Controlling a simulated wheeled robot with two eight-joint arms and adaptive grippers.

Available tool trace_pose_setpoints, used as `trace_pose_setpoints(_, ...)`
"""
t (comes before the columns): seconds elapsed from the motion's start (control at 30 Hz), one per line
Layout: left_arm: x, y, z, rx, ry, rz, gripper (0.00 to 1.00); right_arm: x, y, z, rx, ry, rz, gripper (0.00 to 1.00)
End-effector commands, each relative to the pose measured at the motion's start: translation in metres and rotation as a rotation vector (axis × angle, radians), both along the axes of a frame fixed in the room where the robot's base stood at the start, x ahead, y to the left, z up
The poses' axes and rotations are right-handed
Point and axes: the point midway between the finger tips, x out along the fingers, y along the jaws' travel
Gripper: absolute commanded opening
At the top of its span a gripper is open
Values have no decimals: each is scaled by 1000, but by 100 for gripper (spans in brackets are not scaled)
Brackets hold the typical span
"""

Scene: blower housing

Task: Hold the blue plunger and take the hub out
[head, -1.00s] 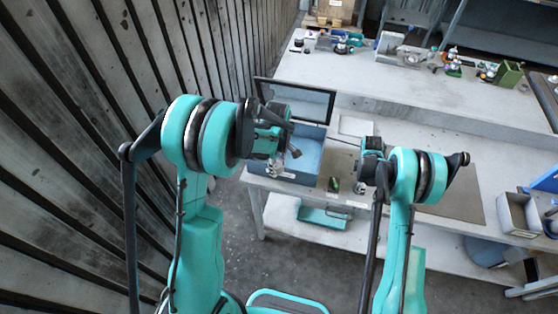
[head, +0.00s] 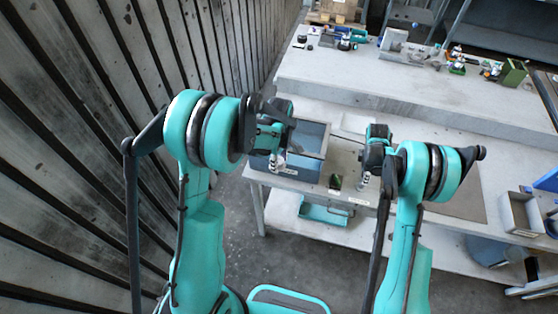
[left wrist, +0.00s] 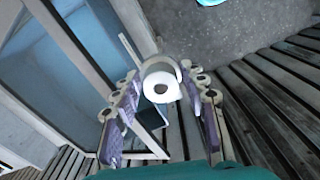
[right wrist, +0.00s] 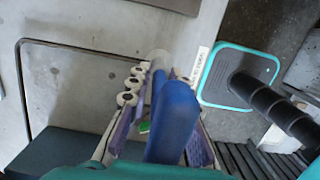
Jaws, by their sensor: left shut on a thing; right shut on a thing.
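My left gripper (head: 277,160) is at the near left side of the blue box (head: 308,169). In the left wrist view its fingers are shut on a pale round part with a dark central hole, which looks like the hub (left wrist: 161,87). My right gripper (head: 365,179) is over the front of the table, to the right of the box. In the right wrist view its fingers are shut on the blue plunger (right wrist: 174,117), which hides much of what lies beyond it. The two grippers are apart.
Grey bins (head: 520,213) stand at right. The far bench (head: 400,95) has a wide clear stretch. A slatted wall runs along the left.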

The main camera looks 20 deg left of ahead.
Motion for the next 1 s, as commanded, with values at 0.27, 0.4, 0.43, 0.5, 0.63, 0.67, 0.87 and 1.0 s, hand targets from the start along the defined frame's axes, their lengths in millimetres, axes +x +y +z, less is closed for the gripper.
trace_pose_setpoints(0.27, 0, 0, 0, 0, 0, 0, 5, -1, -5, 0, -7, 2, -6, 17)
trace_pose_setpoints(0.4, 0, 0, 0, 0, 0, 0, 5, -1, -5, 0, -7, 2, -6, 38)
trace_pose_setpoints(0.43, 0, 0, 0, 0, 0, 0, 5, -1, -5, 0, -7, 1, -6, 38)
trace_pose_setpoints(0.5, 0, 0, 0, 0, 0, 0, 5, 0, -5, 0, -6, 1, -6, 38)
trace_pose_setpoints(0.63, 0, 0, 0, 0, 0, 0, 5, 0, -4, 1, -5, 0, -5, 38)
trace_pose_setpoints(0.67, 0, 0, 0, 0, 0, 0, 5, 0, -4, 1, -5, 0, -5, 38)
trace_pose_setpoints(0.87, 0, 0, 0, 0, 0, 0, 5, 0, 0, 25, -4, 1, -4, 38)
trace_pose_setpoints(1.0, 0, 0, 0, 0, 0, 0, 5, -1, 4, 56, -4, 1, -3, 38)
